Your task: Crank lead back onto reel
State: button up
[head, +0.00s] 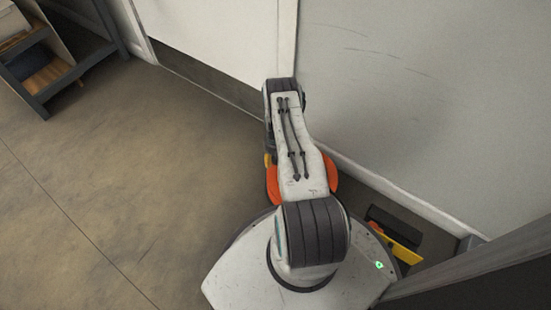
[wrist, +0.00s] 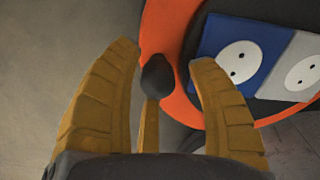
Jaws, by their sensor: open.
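The reel shows in the wrist view as an orange rim (wrist: 183,98) around a dark face with a blue socket (wrist: 228,48) and a grey socket (wrist: 300,65). A rounded black crank knob (wrist: 157,75) stands at the rim's left. My gripper (wrist: 165,57) is open, with yellow fingers on either side of the knob; whether they touch it I cannot tell. A narrower yellow piece shows below the knob, between the fingers. In the head view the orange reel (head: 273,185) is mostly hidden under my arm. The lead is not clearly visible.
A pale wall (head: 420,90) runs close along the reel's right side. A yellow object (head: 396,246) and a dark block (head: 393,222) lie on the floor at the wall's foot. A dark shelf unit (head: 75,68) stands at upper left. The floor on the left is clear.

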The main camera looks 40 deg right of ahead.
jog(key=shift+r, duration=0.1)
jog(key=shift+w+r, duration=0.1)
jog(key=shift+r, duration=0.5)
notch_tip(320, 180, up, 11)
jog(key=shift+f, duration=0.2)
